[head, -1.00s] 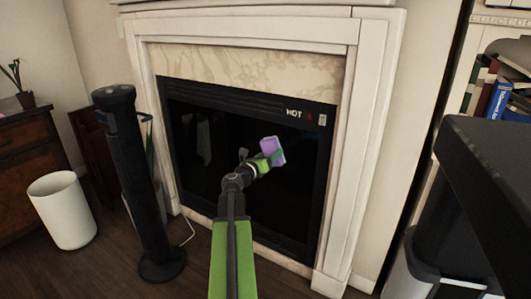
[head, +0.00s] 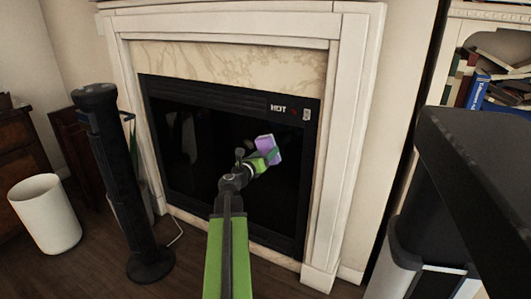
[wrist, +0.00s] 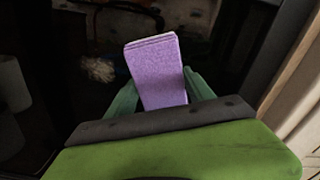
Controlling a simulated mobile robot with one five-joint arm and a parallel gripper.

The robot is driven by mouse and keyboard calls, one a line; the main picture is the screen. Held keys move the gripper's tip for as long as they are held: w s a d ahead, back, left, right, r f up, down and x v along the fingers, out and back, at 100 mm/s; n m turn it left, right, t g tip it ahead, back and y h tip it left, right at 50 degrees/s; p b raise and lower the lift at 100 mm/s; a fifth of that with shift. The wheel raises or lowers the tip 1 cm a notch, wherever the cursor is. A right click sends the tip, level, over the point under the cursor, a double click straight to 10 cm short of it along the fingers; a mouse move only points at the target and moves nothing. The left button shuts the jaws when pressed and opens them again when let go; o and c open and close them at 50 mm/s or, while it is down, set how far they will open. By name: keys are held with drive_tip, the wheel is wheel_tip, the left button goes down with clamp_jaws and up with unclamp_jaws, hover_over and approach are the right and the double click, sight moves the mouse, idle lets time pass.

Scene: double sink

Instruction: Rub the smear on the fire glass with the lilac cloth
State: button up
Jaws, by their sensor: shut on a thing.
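The lilac cloth (head: 267,146) is a folded pad held upright in my gripper (head: 270,155), in front of the right part of the dark fire glass (head: 205,160). In the wrist view the cloth (wrist: 158,70) stands up between the two green fingers of my gripper (wrist: 160,82), which are shut on it. The fire glass (wrist: 85,120) is dark behind it. I cannot tell whether the cloth touches the glass. A pale blurred patch (wrist: 97,69) shows left of the cloth; I cannot tell whether it is the smear or something behind or reflected in the glass.
A white mantel surround (head: 340,150) frames the fireplace. A black tower fan (head: 122,185) and a white bin (head: 45,212) stand at left. A black-topped bin or cabinet (head: 470,180) stands close at right, with a bookshelf (head: 490,75) behind. Floor shows between fan and surround.

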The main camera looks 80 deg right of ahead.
sight(245, 142)
drive_tip(key=shift+w+d, duration=0.3)
drive_tip(key=shift+w, duration=1.05)
drive_tip(key=shift+w+d, duration=0.35)
drive_tip(key=shift+w, duration=0.95)
drive_tip(key=shift+w+d, duration=0.3)
drive_tip(key=shift+w, duration=1.05)
drive_tip(key=shift+w+d, duration=0.35)
drive_tip(key=shift+w, duration=0.6)
drive_tip(key=shift+w+d, duration=0.3)
drive_tip(key=shift+w, duration=0.6)
drive_tip(key=v, duration=0.6)
drive_tip(key=v, duration=0.3)
